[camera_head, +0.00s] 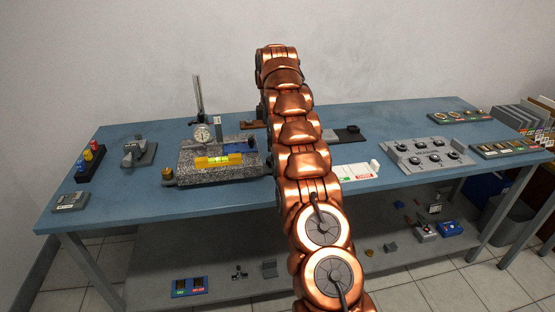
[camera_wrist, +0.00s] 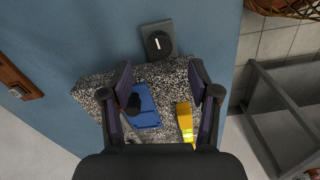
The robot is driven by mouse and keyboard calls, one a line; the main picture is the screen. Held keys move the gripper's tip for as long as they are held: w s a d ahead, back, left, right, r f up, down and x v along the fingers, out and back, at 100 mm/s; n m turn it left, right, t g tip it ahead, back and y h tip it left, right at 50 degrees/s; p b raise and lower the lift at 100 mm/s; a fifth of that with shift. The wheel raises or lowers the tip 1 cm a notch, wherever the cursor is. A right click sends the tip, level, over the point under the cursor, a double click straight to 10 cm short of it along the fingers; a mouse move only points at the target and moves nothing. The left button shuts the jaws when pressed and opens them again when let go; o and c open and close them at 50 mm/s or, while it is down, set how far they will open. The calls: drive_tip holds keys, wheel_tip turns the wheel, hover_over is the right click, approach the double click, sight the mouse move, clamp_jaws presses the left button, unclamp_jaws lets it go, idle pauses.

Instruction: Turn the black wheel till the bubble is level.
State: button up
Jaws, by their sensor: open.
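The black wheel (camera_wrist: 158,45) is a round dial with a white mark, on a grey plate, in the wrist view. It lies beyond and between my fingertips, apart from them. My gripper (camera_wrist: 160,76) is open and empty, its fingers spread above the granite plate (camera_wrist: 93,93). A yellow level (camera_wrist: 185,117) lies on the granite by the right finger; its bubble is too small to read. In the head view the level (camera_head: 232,159) sits along the front of the granite plate (camera_head: 196,176). There my arm hides my gripper and the wheel.
A blue block (camera_wrist: 147,108) with a black knob lies on the granite. A dial gauge (camera_head: 202,134) stands at its back left. A brown block (camera_wrist: 14,80) is at the back. A grey knob panel (camera_head: 428,154) stands farther right. Bare blue tabletop (camera_wrist: 88,35) surrounds the wheel's plate.

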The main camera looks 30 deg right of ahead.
sight(271, 162)
drive_tip(key=shift+f, duration=3.55)
drive_tip(key=shift+c, duration=0.2)
drive_tip(key=c, duration=1.1)
drive_tip(key=shift+m, duration=0.5)
drive_tip(key=m, duration=0.2)
drive_tip(key=shift+m+b, duration=0.3)
drive_tip(key=shift+s+m, duration=0.1)
drive_tip(key=shift+m, duration=2)
